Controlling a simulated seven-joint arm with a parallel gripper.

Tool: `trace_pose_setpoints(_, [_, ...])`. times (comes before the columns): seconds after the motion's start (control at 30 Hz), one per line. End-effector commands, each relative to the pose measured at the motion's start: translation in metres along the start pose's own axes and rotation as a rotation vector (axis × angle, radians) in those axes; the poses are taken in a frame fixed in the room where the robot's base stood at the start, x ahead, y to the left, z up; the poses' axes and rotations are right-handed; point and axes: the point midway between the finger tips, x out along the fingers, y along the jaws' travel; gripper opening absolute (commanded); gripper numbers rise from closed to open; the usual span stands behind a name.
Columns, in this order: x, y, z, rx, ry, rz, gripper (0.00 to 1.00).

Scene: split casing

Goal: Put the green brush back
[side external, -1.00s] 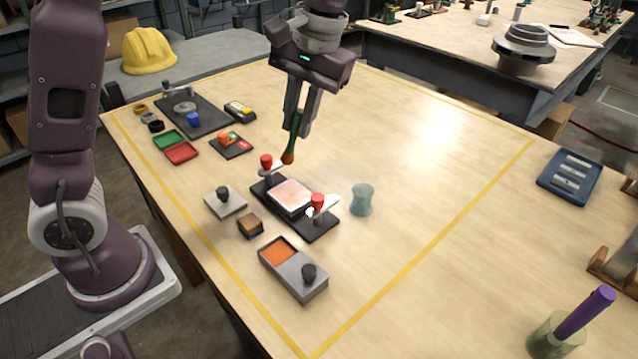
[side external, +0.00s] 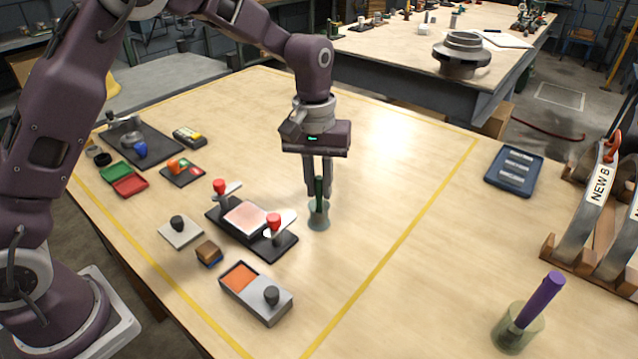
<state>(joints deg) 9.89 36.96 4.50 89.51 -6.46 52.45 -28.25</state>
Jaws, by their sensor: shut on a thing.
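My gripper (side external: 318,192) is shut on the green brush (side external: 319,190), between its two fingers. The brush stands close to upright, with its dark green handle pointing up. Its lower end is at the small translucent blue-green cup (side external: 319,217) and appears to be inside it. The brush's reddish-brown tip is not clearly visible now. The cup stands upright on the table, right of the black fixture.
The black fixture (side external: 279,251) with red-knobbed clamps and a pink plate is just left of the cup. A grey box (side external: 257,299) with an orange pad lies in front. A purple stick (side external: 540,300) stands in another cup at right. Table behind and right of the cup is clear.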

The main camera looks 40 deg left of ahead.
Motion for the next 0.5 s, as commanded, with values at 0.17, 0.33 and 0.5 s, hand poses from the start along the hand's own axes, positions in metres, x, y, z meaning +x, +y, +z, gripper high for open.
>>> trace_pose_setpoints(0.17, [0.0010,-0.0001,-0.0001,0.000,0.000,0.000,0.00])
trace_pose_setpoints(0.33, [0.0024,-0.0001,-0.0002,0.000,0.000,0.000,0.39])
trace_pose_setpoints(0.5, [0.0023,-0.0002,-0.0001,0.000,0.000,0.000,0.39])
